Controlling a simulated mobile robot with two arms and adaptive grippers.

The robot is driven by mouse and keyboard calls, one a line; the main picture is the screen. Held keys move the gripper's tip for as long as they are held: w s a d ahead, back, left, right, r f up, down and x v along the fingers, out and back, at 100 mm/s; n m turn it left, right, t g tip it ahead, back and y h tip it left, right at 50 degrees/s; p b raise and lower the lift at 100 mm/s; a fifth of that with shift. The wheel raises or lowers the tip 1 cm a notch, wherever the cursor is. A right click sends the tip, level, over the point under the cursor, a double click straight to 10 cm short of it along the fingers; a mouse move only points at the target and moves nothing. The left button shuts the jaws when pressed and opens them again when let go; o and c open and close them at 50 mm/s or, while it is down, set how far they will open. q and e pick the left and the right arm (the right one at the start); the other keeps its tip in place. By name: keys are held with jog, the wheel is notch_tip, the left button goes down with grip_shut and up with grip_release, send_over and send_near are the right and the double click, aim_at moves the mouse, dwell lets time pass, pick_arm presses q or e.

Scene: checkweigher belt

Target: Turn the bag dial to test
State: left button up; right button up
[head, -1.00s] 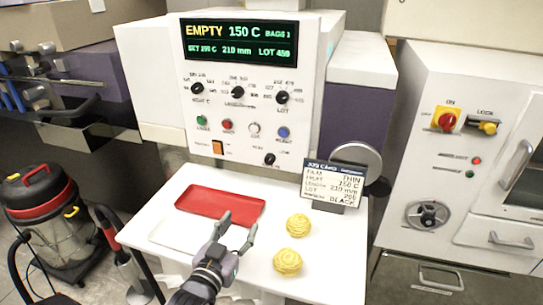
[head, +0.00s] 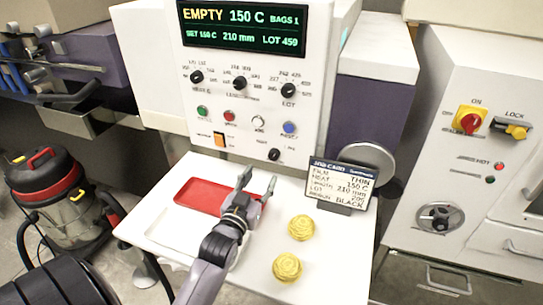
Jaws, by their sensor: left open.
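A white control panel (head: 215,110) stands at the back with a lit display (head: 243,29) reading EMPTY, 150 C, BAGS 1, 210 mm and LOT 459. Three black dials sit below it: left (head: 196,76), middle (head: 239,83) and right (head: 288,90). A smaller black knob (head: 274,154) is low on the panel; its label and setting are too small to read, so I cannot tell for sure that it is the bag dial. My left gripper (head: 257,180) is open and empty, over the table in front of and below that knob, apart from it. My right gripper is out of view.
A red tray (head: 190,192) lies on the white table, left of my gripper. Two yellow coiled bundles (head: 301,228) and a job card (head: 340,185) are to its right. Round buttons and an orange switch (head: 219,139) sit near the knob. A vacuum (head: 60,200) stands at left.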

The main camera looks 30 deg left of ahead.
aim_at(273, 158)
pick_arm(q)
jog(key=p+x, duration=0.1)
jog(key=x, duration=0.7)
jog(key=shift+w+a+p, duration=0.1)
jog(key=shift+w+p, duration=0.2)
jog(key=shift+w, duration=0.4)
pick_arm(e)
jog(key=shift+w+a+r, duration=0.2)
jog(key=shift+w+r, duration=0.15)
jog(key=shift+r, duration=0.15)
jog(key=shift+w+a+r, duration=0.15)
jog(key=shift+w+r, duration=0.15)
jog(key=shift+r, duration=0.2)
pick_arm(q)
jog(key=shift+c, duration=0.2)
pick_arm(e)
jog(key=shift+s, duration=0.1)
pick_arm(q)
jog(key=c, duration=0.5)
grip_shut()
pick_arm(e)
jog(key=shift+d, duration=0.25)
